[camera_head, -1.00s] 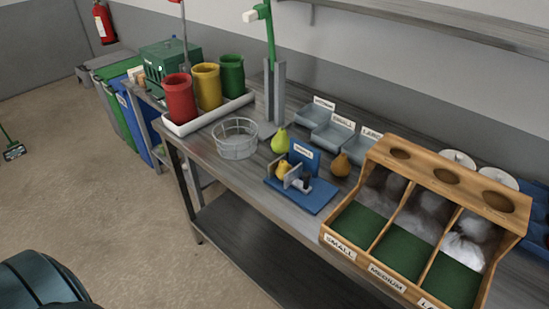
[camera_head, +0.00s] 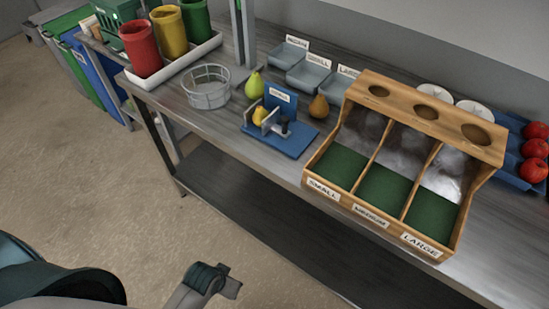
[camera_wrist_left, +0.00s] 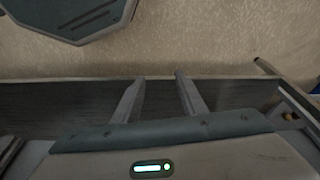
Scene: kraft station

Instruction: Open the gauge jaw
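The gauge (camera_head: 285,143) has a blue base with an upright blue labelled plate and grey upright jaw pieces, one with a dark knob. A small yellow pear (camera_head: 259,116) sits at the jaw's left side; I cannot tell whether the jaw touches it. My left gripper (camera_wrist_left: 160,78) shows in the left wrist view with its two fingers apart and nothing between them. It is away from the gauge. A part of my arm (camera_head: 205,284) shows low in the head view, in front of the bench. My right gripper is not in view.
A green pear (camera_head: 254,85) and a brown pear (camera_head: 318,107) stand near the gauge. A wire basket (camera_head: 206,88) is to its left. A wooden sorting bin (camera_head: 330,198) is close on its right. Grey labelled trays (camera_head: 309,75) lie behind. The bench strip before the gauge is clear.

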